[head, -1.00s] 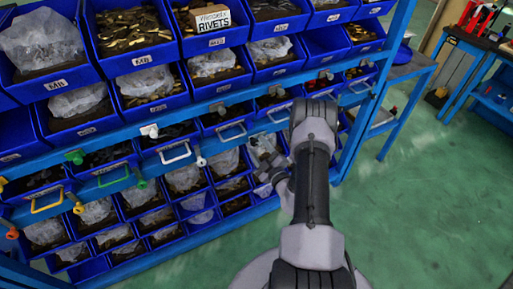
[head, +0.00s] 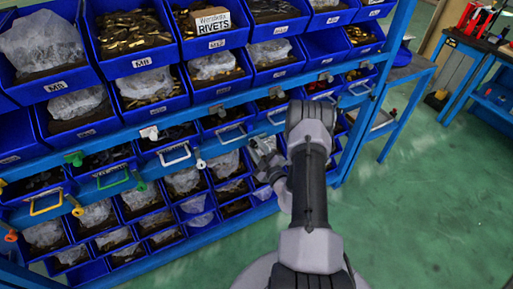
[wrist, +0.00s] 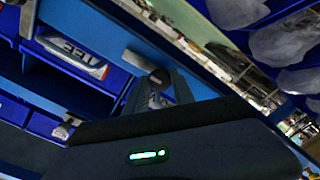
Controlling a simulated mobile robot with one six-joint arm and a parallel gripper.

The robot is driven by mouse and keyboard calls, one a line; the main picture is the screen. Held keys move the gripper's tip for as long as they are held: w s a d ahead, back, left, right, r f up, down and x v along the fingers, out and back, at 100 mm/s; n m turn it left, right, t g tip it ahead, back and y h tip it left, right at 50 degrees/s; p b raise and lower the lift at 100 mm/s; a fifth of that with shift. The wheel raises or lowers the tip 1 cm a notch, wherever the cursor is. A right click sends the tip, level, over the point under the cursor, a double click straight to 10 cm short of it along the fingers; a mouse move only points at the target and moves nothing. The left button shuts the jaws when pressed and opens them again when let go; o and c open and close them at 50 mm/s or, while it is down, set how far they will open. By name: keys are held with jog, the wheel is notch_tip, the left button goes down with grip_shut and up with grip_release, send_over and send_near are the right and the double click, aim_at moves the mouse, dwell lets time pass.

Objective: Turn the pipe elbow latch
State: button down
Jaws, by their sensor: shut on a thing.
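In the wrist view, a grey metal latch (wrist: 143,60) with a dark rounded end sticks out from a blue rail. My gripper (wrist: 158,88) has its two fingers around the latch's rounded end and is shut on it. The dark gripper body hides the lower part of that view. In the head view, my gripper (head: 262,146) reaches the lower drawer rows of the blue rack, left of my arm. The latch it holds is too small and covered to make out there. I cannot read which drawer this latch belongs to.
The blue rack (head: 178,112) holds open bins above and rows of drawers below. Other latches stick out along its rail, such as a green one (head: 74,158) and a white one (head: 150,132). Green floor (head: 430,215) is clear at the right. A workbench (head: 480,45) stands at the back right.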

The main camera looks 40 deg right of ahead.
jog(key=n, duration=0.4)
jog(key=shift+n, duration=0.3)
jog(key=n, duration=0.3)
jog(key=shift+f+n+b, duration=0.1)
jog(key=shift+n+b, duration=0.2)
jog(key=n, duration=0.3)
jog(key=shift+n+b, duration=0.5)
jog(key=shift+n, duration=1.6)
jog(key=c, duration=1.1)
grip_release()
jog(key=shift+o, duration=0.2)
